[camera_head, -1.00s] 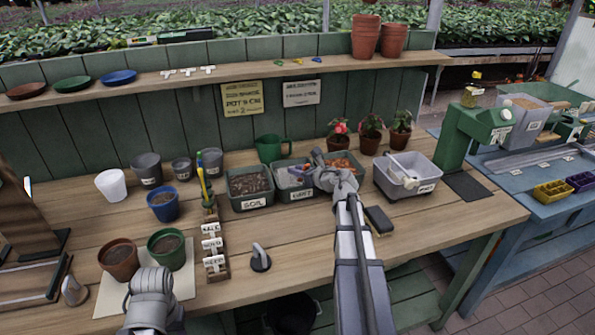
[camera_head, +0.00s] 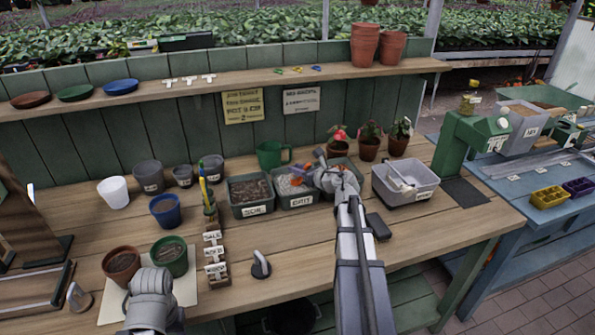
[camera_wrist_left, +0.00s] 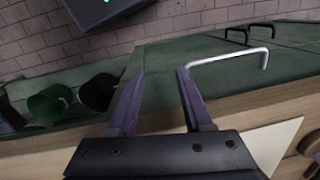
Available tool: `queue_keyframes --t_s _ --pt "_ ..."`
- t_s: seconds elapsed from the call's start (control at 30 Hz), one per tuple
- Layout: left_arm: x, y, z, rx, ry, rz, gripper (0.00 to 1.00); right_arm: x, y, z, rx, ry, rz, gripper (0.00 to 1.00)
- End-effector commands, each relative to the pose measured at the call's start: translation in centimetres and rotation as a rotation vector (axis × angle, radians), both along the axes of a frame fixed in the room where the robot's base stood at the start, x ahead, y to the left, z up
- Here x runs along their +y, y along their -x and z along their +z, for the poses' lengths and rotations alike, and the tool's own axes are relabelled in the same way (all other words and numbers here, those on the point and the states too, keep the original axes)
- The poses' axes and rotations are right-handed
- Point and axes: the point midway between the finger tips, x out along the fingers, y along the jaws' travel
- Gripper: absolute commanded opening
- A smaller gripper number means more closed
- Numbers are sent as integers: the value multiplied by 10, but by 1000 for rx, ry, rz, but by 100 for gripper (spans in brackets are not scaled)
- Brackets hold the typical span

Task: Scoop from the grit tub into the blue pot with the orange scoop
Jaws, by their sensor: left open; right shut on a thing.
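The grit tub (camera_head: 295,201) is a grey-green tub with a label, in the middle of the bench in the head view. Pale grit shows in it, with a small orange patch (camera_head: 296,181) at the grit that looks like part of the orange scoop. My right gripper (camera_head: 325,176) is at the tub's right side, shut on what seems to be the scoop's handle, mostly hidden by the gripper. The blue pot (camera_head: 165,211) stands upright to the left, apart from both grippers; its inside is dark. My left gripper (camera_wrist_left: 158,78) is open and empty, near the bench's front left.
The soil tub (camera_head: 251,208) stands left of the grit tub, and a third tub is partly hidden behind my right gripper. Two filled pots (camera_head: 122,262) are by my left arm. A light-grey tub (camera_head: 405,191) is at right.

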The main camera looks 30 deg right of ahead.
Motion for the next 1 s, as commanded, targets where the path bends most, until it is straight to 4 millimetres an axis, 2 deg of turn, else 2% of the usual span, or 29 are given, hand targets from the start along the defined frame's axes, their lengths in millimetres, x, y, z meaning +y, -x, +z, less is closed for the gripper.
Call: queue_keyframes --t_s 0.1,0.6,1.0 --pt "0 0 12 0 0 0 50 0 1 15 -16 -2 0 0" --pt "0 0 42 0 0 0 50 -1 5 59 -78 -10 0 0" --pt "0 0 48 0 0 0 50 -1 6 69 -97 -11 -1 0"
